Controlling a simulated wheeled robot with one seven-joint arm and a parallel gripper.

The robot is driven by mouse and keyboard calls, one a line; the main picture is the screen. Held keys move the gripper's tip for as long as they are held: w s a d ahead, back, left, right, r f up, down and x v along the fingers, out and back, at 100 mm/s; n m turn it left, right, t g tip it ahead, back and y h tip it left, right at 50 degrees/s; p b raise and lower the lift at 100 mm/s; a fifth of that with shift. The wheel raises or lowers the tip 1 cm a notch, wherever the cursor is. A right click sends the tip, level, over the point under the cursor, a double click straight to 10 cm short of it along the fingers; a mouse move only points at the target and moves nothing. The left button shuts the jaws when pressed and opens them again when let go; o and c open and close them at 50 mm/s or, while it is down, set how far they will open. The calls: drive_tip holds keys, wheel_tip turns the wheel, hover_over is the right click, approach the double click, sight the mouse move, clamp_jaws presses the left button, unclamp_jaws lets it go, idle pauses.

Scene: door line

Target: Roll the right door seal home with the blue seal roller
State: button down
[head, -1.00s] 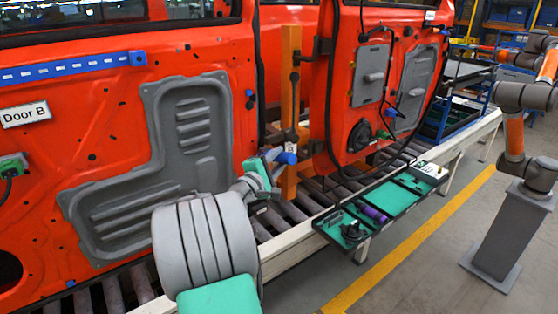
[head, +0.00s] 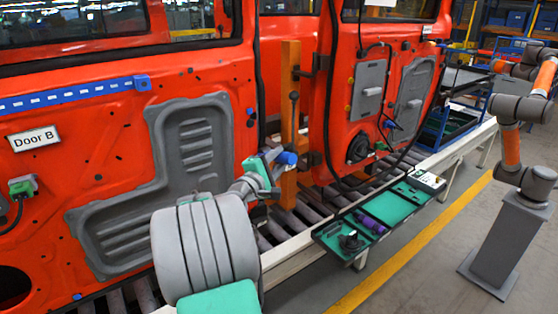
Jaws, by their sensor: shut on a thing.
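My gripper (head: 270,172) is shut on the blue seal roller (head: 287,158). The roller's blue end shows at the tip, and the fingers hide the rest. The roller is in front of the gap between Door B and the right door. The right door (head: 388,45) is red with grey panels. A black seal (head: 328,110) runs down its left edge and curves under its lower corner. In the picture the roller lies left of this seal and appears apart from it. I cannot tell how deeply the seal is seated.
Door B (head: 85,150) fills the left, with a blue strip (head: 80,94) along it. An orange post (head: 290,95) stands between the doors. A green-lined tray (head: 385,216) holding a purple cylinder (head: 370,225) sits beside the roller conveyor. Another robot arm (head: 515,150) stands at right.

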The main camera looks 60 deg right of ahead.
drive_tip(key=shift+w+r+p, duration=0.1)
drive_tip(key=shift+r+p, duration=3.15)
drive_tip(key=shift+r, duration=1.15)
wheel_tip(320, 180, up, 13)
drive_tip(key=s+a+b, duration=0.1)
drive_tip(key=s+a, duration=0.2)
drive_tip(key=s, duration=0.3)
drive_tip(key=s+a+b, duration=0.2)
drive_tip(key=s+a, duration=0.1)
drive_tip(key=s, duration=0.4)
drive_tip(key=shift+s+a+b, duration=0.25)
drive_tip(key=shift+a+b, duration=0.05)
drive_tip(key=shift+a, duration=0.1)
